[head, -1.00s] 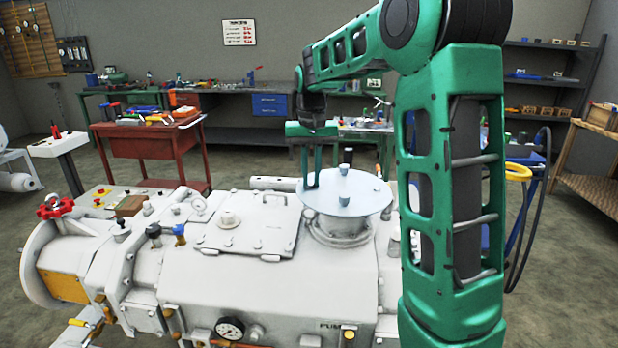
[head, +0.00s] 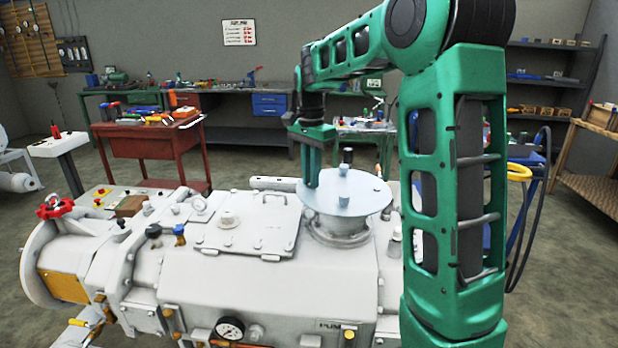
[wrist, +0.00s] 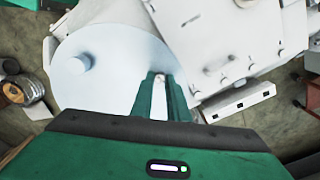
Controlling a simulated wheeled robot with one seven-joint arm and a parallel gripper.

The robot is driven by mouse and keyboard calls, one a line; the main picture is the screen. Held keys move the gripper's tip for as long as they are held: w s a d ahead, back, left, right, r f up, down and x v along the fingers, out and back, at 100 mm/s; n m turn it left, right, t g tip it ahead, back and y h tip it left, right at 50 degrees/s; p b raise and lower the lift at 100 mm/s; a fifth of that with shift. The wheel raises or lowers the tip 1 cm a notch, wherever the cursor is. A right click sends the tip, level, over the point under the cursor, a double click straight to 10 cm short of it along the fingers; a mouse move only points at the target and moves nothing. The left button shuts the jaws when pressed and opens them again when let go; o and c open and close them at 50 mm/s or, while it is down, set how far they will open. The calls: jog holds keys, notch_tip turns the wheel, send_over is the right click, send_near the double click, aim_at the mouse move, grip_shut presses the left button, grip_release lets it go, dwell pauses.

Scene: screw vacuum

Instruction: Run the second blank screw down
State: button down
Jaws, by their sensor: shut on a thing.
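The blank is a pale round plate (head: 330,203) lying on the pump's (head: 270,262) top port. It also shows in the wrist view (wrist: 105,85). My gripper (head: 312,184) points straight down at the plate's left rim. In the wrist view, my gripper (wrist: 160,82) is shut on a small pale piece between its fingertips, at the plate's edge. This looks like the second blank screw, but the fingers mostly hide it. Another screw head (head: 343,171) stands on the plate's far side. One round screw head (wrist: 77,63) shows in the wrist view, apart from my fingers.
A hatch with a handle (head: 250,222) lies left of the plate on the pump. A red hand wheel (head: 56,207) and a gauge (head: 230,328) are on the pump too. A red tool cart (head: 150,140) and benches stand behind. The air above the plate's right half is clear.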

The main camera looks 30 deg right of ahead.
jog(key=shift+w+r+m, duration=0.1)
jog(key=shift+m, duration=0.5)
jog(key=c, duration=1.7)
grip_release()
notch_tip(320, 180, up, 11)
jog(key=shift+a+f, duration=0.1)
jog(key=shift+f, duration=0.05)
jog(key=s+f+n, duration=0.3)
jog(key=s+f, duration=0.3)
jog(key=s, duration=0.6)
jog(key=s+f+n, duration=0.3)
jog(key=s+f, duration=0.2)
jog(key=s, duration=0.7)
jog(key=s+f+n, duration=0.4)
jog(key=s+f, duration=0.2)
jog(key=s, duration=0.5)
jog(key=shift+s+f, duration=0.35)
jog(key=shift+s, duration=0.05)
